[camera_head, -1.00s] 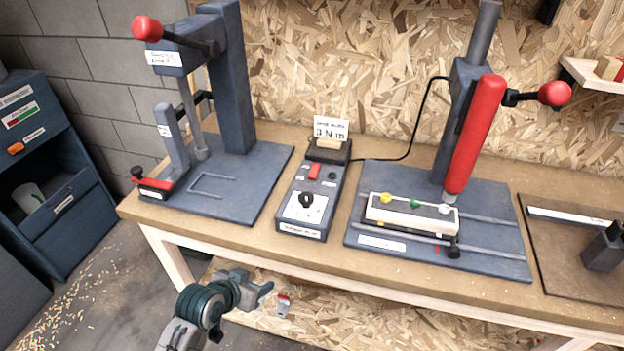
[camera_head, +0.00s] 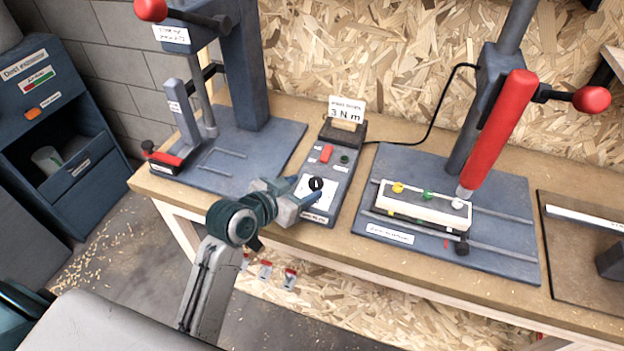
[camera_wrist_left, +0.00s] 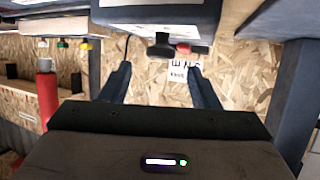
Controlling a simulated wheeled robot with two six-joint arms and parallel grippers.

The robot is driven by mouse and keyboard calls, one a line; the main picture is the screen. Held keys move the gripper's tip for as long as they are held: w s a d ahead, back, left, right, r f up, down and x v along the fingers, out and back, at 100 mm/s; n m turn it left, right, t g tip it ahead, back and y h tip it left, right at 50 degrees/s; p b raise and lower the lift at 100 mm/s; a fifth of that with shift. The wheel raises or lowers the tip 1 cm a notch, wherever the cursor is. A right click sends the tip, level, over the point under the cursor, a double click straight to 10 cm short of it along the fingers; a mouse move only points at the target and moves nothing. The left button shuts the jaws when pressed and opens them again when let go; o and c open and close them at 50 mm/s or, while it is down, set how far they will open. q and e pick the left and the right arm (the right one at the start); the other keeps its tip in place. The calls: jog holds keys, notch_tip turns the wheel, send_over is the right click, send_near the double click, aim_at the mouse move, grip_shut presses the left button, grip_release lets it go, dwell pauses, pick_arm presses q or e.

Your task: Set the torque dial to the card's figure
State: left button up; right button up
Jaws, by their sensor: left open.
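The card (camera_head: 346,110) reads "3 N m" and stands on a dark holder at the back of the grey control box (camera_head: 318,219). The torque dial (camera_head: 316,183) is a black knob on a white plate on the box; its setting is too small to read. My left gripper (camera_head: 309,197) is open and empty at the front left of the dial. In the left wrist view, upside down, the knob (camera_wrist_left: 160,46) appears between and beyond the two fingers (camera_wrist_left: 160,72), apart from them. My right gripper is not in view.
A lever press (camera_head: 235,70) stands left; a red-handled press (camera_head: 497,135) with a white block (camera_head: 424,207) stands right. A black cable runs behind the box.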

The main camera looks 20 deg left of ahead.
aim_at(314, 182)
pick_arm(q)
jog(key=shift+p+x, duration=0.3)
jog(key=shift+x, duration=1.9)
jog(key=shift+c, duration=0.5)
jog(key=c, duration=0.9)
